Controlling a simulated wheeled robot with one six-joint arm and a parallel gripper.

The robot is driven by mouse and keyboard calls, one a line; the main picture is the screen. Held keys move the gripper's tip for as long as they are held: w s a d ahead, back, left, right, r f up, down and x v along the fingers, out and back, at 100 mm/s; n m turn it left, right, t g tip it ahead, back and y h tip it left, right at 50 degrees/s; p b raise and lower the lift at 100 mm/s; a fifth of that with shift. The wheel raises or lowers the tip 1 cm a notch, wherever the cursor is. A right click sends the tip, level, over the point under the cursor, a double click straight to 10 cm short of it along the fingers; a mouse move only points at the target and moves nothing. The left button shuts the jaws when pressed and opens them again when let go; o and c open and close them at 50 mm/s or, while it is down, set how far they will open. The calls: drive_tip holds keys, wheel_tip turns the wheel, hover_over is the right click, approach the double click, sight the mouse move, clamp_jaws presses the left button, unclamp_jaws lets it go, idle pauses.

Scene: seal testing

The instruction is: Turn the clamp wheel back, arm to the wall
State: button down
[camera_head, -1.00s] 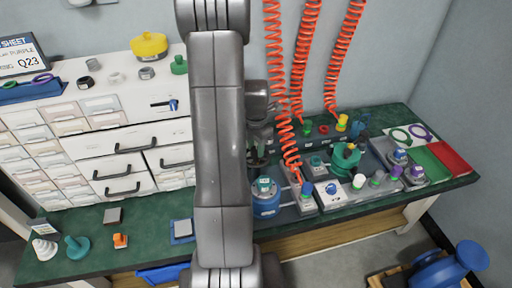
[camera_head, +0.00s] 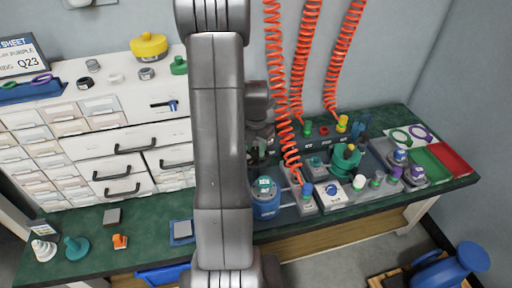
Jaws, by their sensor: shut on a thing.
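My gripper (camera_head: 258,153) is at the back of the green bench, behind and just above the blue pot (camera_head: 266,198). My own arm covers much of it from the left. Its jaws are closed on a small dark part, which I take to be the clamp wheel; the wheel's rim and its arm are mostly hidden, so its angle cannot be read. The wall (camera_head: 400,60) rises behind the bench. A green round fixture with a yellow knob (camera_head: 346,158) stands to the right, apart from my gripper.
Orange coiled hoses (camera_head: 340,60) hang close to the right of my gripper. Grey test units with coloured caps (camera_head: 334,195) crowd the bench to the right, near a green tray (camera_head: 425,165) and a red tray (camera_head: 451,160). A white drawer cabinet (camera_head: 130,140) stands left.

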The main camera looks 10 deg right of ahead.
sight(256, 149)
drive_tip(key=c, duration=1)
unclamp_jaws()
wheel_tip(256, 149, up, 14)
drive_tip(key=shift+p, duration=0.4)
drive_tip(key=shift+f, duration=0.1)
wheel_tip(256, 149, down, 14)
drive_tip(key=shift+r+b, duration=0.1)
drive_tip(key=shift+b, duration=0.35)
drive_tip(key=shift+r, duration=0.1)
